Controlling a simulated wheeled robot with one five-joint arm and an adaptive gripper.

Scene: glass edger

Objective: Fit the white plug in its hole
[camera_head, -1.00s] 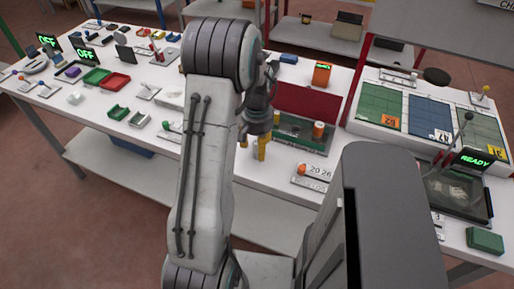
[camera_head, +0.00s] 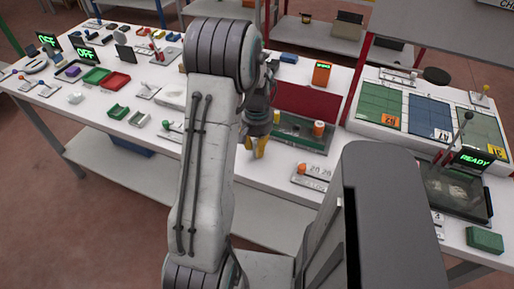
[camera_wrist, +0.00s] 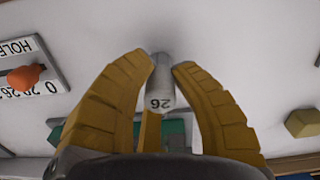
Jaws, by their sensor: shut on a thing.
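The white plug (camera_wrist: 161,88), a pale cylinder marked 26, is between the yellow fingers of my gripper (camera_wrist: 162,66) in the wrist view. My gripper is shut on it, and the fingers cover its sides. In the head view my gripper (camera_head: 256,148) is low over the front of the white table, left of the slider plate and in front of the red-backed green tray. The plug cannot be made out there. I cannot pick out its hole in either view.
A slider plate (camera_head: 315,180) with an orange knob and the numbers 20 and 26 is near the front edge; in the wrist view the plate (camera_wrist: 44,60) reads HOLE. The green tray (camera_head: 290,128) holds an orange cylinder (camera_head: 318,129). A yellow block (camera_wrist: 306,123) is at right.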

